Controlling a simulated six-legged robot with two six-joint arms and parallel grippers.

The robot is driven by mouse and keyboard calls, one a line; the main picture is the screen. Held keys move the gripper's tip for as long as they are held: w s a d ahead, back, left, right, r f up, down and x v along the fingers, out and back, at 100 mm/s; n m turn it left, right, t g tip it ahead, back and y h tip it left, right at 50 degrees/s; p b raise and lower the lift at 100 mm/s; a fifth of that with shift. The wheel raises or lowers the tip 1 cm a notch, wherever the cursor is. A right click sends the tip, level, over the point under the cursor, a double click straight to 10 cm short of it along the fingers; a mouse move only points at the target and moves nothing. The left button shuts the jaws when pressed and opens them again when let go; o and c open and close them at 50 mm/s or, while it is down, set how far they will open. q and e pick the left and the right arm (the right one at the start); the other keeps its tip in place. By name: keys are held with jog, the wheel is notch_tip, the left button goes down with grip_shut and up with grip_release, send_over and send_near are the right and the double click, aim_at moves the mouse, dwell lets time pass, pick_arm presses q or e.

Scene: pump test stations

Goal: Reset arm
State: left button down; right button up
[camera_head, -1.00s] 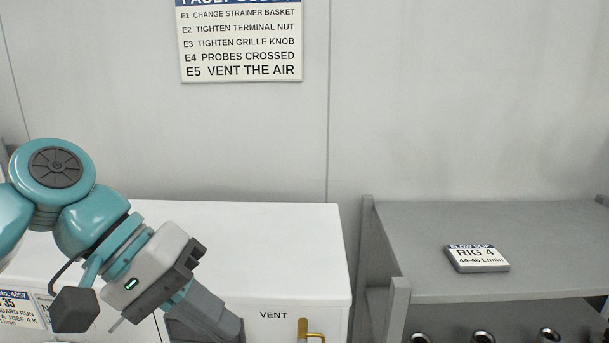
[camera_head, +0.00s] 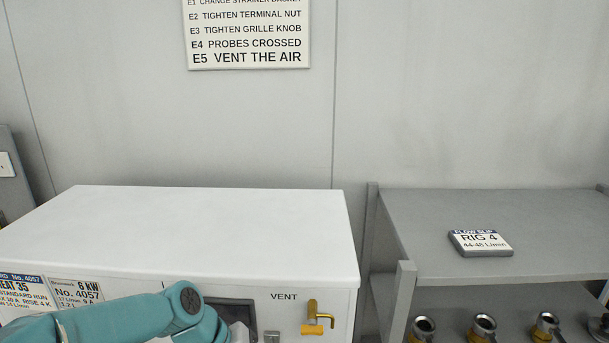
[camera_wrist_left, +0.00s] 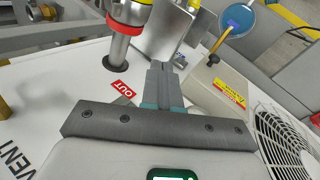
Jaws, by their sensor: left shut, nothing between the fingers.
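My left arm comes in low from the left in the head view, in front of the white cabinet (camera_head: 180,235). Only a teal link and a bit of the wrist show there; the fingers are out of sight. In the left wrist view my left gripper (camera_wrist_left: 160,68) is shut and empty, its fingers together over the white panel. A metal pipe with a red collar (camera_wrist_left: 128,20) stands to the left of the fingers, and a grey box with a yellow label (camera_wrist_left: 222,88) is to their right. My right arm is not in view.
A brass vent tap (camera_head: 318,318) sits on the cabinet front. A grey shelf (camera_head: 440,260) at right holds a RIG 4 sign (camera_head: 480,242), with several metal-ended fittings below. In the wrist view, a red OUT label (camera_wrist_left: 124,89) and a round grille (camera_wrist_left: 285,145) are close by.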

pick_arm(q)
notch_tip(320, 180, down, 14)
jog(key=s+a+y, duration=0.1)
jog(key=s+a, duration=0.1)
jog(key=s, duration=0.1)
jog(key=s+f+y+b, duration=0.1)
jog(key=s+f+b, duration=0.4)
jog(key=s+f, duration=1.1)
notch_tip(320, 180, down, 4)
jog(key=shift+s+a+f+m+g, duration=0.15)
jog(key=shift+a+f+m+g, duration=0.1)
jog(key=shift+a+m+g, duration=0.1)
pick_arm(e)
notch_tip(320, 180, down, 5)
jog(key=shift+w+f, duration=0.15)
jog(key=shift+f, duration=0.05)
